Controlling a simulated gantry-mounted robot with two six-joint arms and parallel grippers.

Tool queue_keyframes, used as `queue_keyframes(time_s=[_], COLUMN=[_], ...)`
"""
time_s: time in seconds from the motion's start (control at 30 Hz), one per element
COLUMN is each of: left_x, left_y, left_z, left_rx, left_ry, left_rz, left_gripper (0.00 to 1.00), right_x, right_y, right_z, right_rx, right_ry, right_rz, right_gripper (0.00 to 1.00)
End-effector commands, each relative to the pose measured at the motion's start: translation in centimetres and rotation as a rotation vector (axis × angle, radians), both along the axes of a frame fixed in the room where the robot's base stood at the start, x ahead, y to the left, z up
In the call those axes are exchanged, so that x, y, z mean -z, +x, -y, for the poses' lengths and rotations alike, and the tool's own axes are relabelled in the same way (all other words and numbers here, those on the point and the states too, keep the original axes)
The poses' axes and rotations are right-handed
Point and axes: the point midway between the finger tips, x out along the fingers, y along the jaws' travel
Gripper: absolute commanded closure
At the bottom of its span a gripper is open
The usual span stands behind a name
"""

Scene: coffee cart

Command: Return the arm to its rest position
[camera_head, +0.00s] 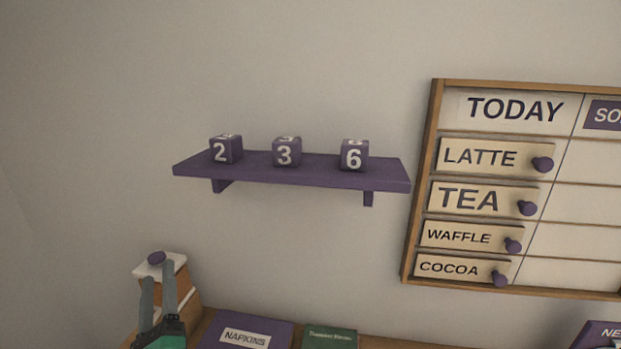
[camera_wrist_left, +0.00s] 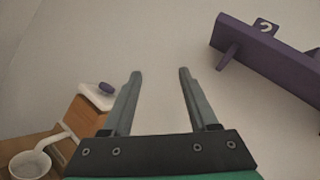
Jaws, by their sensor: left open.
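My left gripper (camera_head: 158,288) is at the lower left of the head view, in front of a wooden canister with a white lid and purple knob (camera_head: 157,259). Its two fingers point up and stand apart with nothing between them. In the left wrist view the gripper (camera_wrist_left: 157,72) is also open and empty, with the bare wall behind it. The canister lid (camera_wrist_left: 97,96) shows there left of the fingers.
A purple shelf (camera_head: 290,175) with number cubes 2, 3 and 6 is on the wall. A menu board (camera_head: 408,240) hangs at the right. A napkins box (camera_head: 245,335) and a green box (camera_head: 330,336) are below.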

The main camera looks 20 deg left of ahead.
Motion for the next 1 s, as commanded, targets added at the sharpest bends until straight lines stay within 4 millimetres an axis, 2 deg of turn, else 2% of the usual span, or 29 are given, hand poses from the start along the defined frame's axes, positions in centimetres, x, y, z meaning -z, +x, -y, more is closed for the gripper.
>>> queue_keyframes(time_s=[0.03, 0.1, 0.17, 0.2, 0.27, 0.3, 0.4, 0.5, 0.57, 0.6, 0.63, 0.87, 1.0], left_x=[-4.8, -10.4, -15.1, -18.1, -22.1, -24.4, -27.9, -27.9, -27.6, -29.1, -31.7, -41.5, -48.3], left_y=[0.1, -0.4, -1.5, -2.5, -4.4, -5.9, -9.4, -10.5, -10.1, -10.1, -10.1, -10.0, -10.0], left_z=[1.8, 4.4, 6.8, 8.4, 10.9, 12.6, 16.2, 18.9, 19.7, 19.6, 19.6, 19.5, 19.5], left_rx=[0.111, 0.306, 0.51, 0.663, 0.913, 1.092, 1.511, 1.753, 1.807, 1.823, 1.82, 1.814, 1.814], left_ry=[-0.108, -0.295, -0.476, -0.604, -0.811, -0.96, -1.357, -1.759, -1.988, -2.07, -2.057, -2.05, -2.05], left_rz=[0.168, 0.395, 0.587, 0.704, 0.856, 0.934, 1.015, 0.953, 0.923, 0.935, 0.936, 0.937, 0.938], left_gripper=[0.41, 0.41, 0.41, 0.41, 0.41, 0.41, 0.41, 0.41, 0.41, 0.41, 0.41, 0.41, 0.41], right_x=[0.0, 0.0, 0.0, 0.0, 0.0, 0.0, 0.0, 0.0, 0.0, -1.5, -3.9, -14.0, -20.8], right_y=[0.0, 0.0, 0.0, 0.0, 0.0, 0.0, 0.0, 0.0, 0.0, 0.1, 0.1, 0.0, 0.0], right_z=[0.0, 0.0, 0.0, 0.0, 0.0, 0.0, 0.0, 0.0, 0.0, 0.0, 0.0, 0.0, 0.0], right_rx=[0.0, 0.0, 0.0, 0.0, 0.0, 0.0, 0.0, 0.0, 0.0, 0.0, 0.0, 0.0, 0.0], right_ry=[0.0, 0.0, 0.0, 0.0, 0.0, 0.0, 0.0, 0.0, 0.0, 0.0, 0.0, 0.0, 0.0], right_rz=[0.0, 0.0, 0.0, 0.0, 0.0, 0.0, 0.0, 0.0, 0.0, -0.003, -0.004, 0.001, 0.0], right_gripper=[0.5, 0.5, 0.5, 0.5, 0.5, 0.5, 0.5, 0.5, 0.5, 0.5, 0.5, 0.5, 0.5])
